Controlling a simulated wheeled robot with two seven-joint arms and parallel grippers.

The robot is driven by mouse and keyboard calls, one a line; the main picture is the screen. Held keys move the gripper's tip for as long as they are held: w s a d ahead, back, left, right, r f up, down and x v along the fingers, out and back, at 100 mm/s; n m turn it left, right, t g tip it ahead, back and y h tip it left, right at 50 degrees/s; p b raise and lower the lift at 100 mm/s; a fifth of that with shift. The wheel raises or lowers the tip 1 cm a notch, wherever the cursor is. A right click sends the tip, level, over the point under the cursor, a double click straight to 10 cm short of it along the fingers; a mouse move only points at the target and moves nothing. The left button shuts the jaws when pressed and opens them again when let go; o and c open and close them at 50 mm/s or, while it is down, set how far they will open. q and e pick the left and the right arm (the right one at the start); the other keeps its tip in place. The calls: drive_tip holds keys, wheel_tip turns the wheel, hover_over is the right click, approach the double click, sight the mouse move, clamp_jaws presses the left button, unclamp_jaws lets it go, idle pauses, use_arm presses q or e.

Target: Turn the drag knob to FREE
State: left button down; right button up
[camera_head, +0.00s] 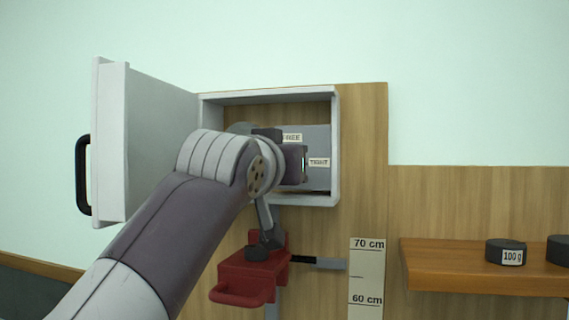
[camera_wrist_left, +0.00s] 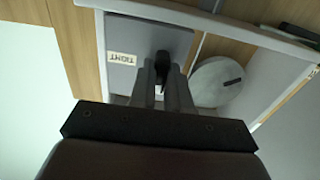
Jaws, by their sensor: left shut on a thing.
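The drag knob (camera_wrist_left: 162,60) is a small dark piece on a grey panel (camera_wrist_left: 121,82) inside an open wall cabinet. My left gripper (camera_wrist_left: 162,74) is shut on the knob, with one finger on each side of it. In the head view my left gripper (camera_head: 292,164) reaches into the cabinet and hides the knob. The FREE label (camera_head: 292,138) shows above the gripper and the TIGHT label (camera_head: 319,162) to its right. The TIGHT label also shows in the left wrist view (camera_wrist_left: 125,58). The knob's exact pointing direction cannot be told. My right gripper is not in view.
The cabinet door (camera_head: 155,140) stands open at the left, with a black handle (camera_head: 83,175). A red carriage (camera_head: 250,275) sits below the cabinet. A shelf (camera_head: 470,270) with black weights (camera_head: 505,251) is at the right. A round grey disc (camera_wrist_left: 214,82) is beside the panel.

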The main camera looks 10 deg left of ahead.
use_arm(q)
drive_tip(key=c, duration=1.1)
unclamp_jaws()
drive_tip(key=shift+w, duration=0.1)
drive_tip(key=s+b, duration=0.1)
drive_tip(key=s, duration=0.3)
drive_tip(key=s+b, duration=0.2)
drive_tip(key=s, duration=0.2)
drive_tip(key=s+b, duration=0.1)
drive_tip(key=s, duration=0.3)
drive_tip(key=shift+s+a, duration=0.25)
drive_tip(key=shift+s, duration=0.1)
